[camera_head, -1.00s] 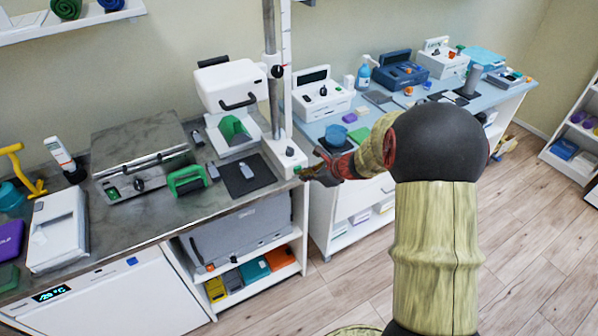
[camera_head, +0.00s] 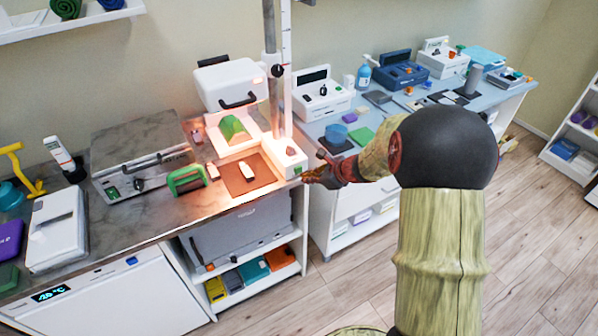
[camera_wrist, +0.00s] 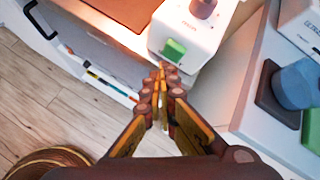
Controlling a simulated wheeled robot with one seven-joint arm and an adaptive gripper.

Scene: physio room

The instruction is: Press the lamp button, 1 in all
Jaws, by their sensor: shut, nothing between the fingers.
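The lamp's white base (camera_head: 286,154) stands at the right front corner of the grey counter, under a tall metal post. Its warm light is on. In the wrist view the base (camera_wrist: 197,35) carries a green button (camera_wrist: 174,50) on its front part and a dark reddish knob (camera_wrist: 203,8) behind it. My gripper (camera_wrist: 163,68) is shut and empty, with its fingertips just in front of the green button. I cannot tell whether they touch it. In the head view my gripper (camera_head: 308,178) is beside the base's front right corner.
A lit mat (camera_head: 235,187) bears a small pale object.

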